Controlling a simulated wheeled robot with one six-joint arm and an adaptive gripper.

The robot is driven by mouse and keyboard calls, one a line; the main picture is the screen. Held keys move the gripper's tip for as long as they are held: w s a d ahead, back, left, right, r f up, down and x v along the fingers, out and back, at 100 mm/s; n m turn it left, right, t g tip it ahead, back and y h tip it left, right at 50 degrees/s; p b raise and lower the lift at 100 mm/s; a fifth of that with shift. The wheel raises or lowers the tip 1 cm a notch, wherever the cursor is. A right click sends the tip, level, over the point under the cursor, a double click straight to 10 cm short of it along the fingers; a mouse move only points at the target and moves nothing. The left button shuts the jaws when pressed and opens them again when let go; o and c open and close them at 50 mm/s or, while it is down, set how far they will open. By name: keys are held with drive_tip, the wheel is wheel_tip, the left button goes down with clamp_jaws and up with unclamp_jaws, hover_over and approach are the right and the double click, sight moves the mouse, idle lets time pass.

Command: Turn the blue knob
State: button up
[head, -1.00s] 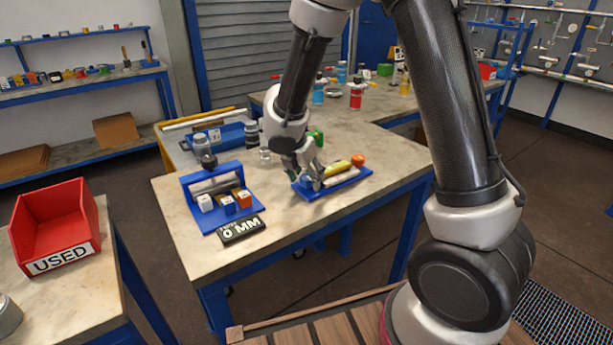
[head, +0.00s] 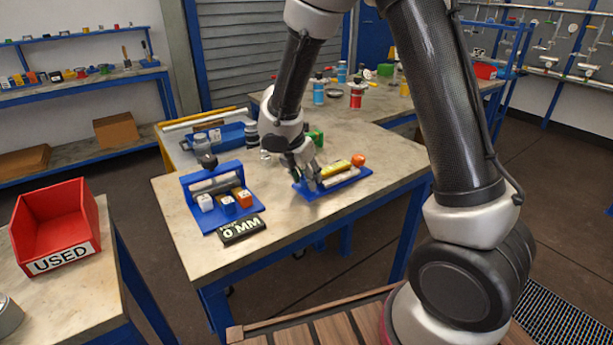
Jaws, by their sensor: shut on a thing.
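A blue fixture (head: 190,182) stands on the bench with a white, a blue and an orange cube-like knob in a row at its front. The blue knob (head: 228,205) is the middle one, and my gripper is apart from it, to its right. My gripper (head: 313,184) points down at the left end of a second blue base (head: 345,182). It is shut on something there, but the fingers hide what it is. A yellow piece (head: 336,167) and a white rod (head: 342,177) lie on this base, with an orange ball (head: 359,159) at its right end.
A black plate reading "0 MM" (head: 241,229) lies before the first fixture. A dark knob (head: 208,161) tops that fixture. A blue tray (head: 228,137) and bottles (head: 319,92) stand behind. A red bin marked "USED" (head: 55,225) is on the left table.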

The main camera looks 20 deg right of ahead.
drive_tip(key=m+g, duration=0.1)
drive_tip(key=m, duration=0.1)
drive_tip(key=m+h, duration=0.1)
drive_tip(key=m, duration=0.2)
drive_tip(key=shift+w+g, duration=0.15)
drive_tip(key=shift+g, duration=0.25)
drive_tip(key=shift+w+m+g, duration=0.1)
drive_tip(key=shift+m+g, duration=0.7)
drive_tip(key=shift+m, duration=1.2)
drive_tip(key=o, duration=1)
drive_tip(key=v, duration=1.2)
drive_tip(key=shift+d, duration=0.1)
